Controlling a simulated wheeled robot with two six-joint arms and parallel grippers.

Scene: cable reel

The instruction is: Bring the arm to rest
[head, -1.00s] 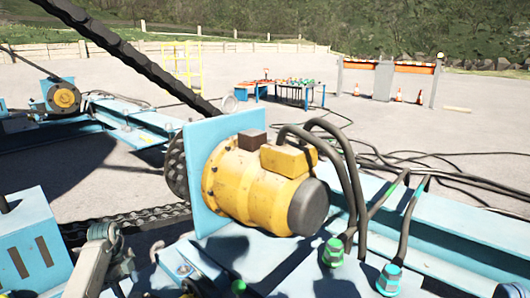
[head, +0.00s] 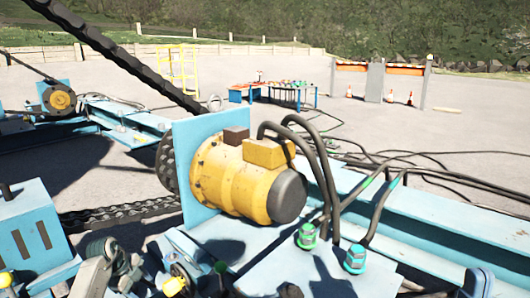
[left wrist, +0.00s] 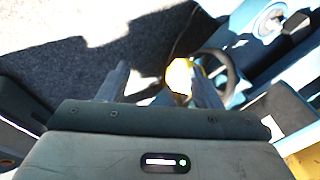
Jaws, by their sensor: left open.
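In the left wrist view my left gripper (left wrist: 155,70) is open, its two grey fingers apart. A bright, washed-out yellow part (left wrist: 180,75) shows beside the right finger; whether it touches the finger I cannot tell. A dark curved ring (left wrist: 225,72) is just right of it. In the head view grey arm parts of mine show at the lower left, beside the blue machine frame, and the left fingertips cannot be made out there. A dark piece at the bottom right edge looks like my right gripper (head: 478,284); its fingers cannot be read.
A yellow motor (head: 235,180) on a blue plate (head: 186,150) stands mid-view. Black cables (head: 325,165) loop down to green (head: 307,236) and teal (head: 356,259) connectors. A blue slotted box (head: 30,240) is at left.

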